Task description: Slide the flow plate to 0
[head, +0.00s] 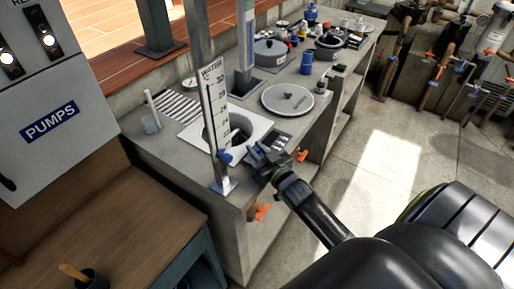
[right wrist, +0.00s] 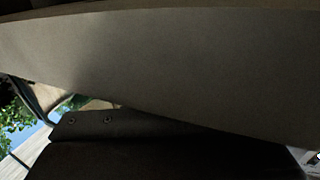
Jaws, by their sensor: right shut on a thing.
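My right gripper (head: 258,153) reaches in from the lower right in the head view. Its jaws are at the near edge of the grey counter, beside the square white-rimmed opening (head: 248,121). They are shut on a small part that the fingers mostly hide, which I take to be the flow plate. A small dark panel with light markings (head: 283,141) lies just right of the jaws. I cannot read a 0 on it. My left gripper is out of view.
A white WATER scale (head: 215,105) stands on a metal post just left of the gripper, with a blue knob at its foot. Orange handles (head: 263,211) stick out of the counter front. A round grey lid (head: 287,98) and pots lie farther back.

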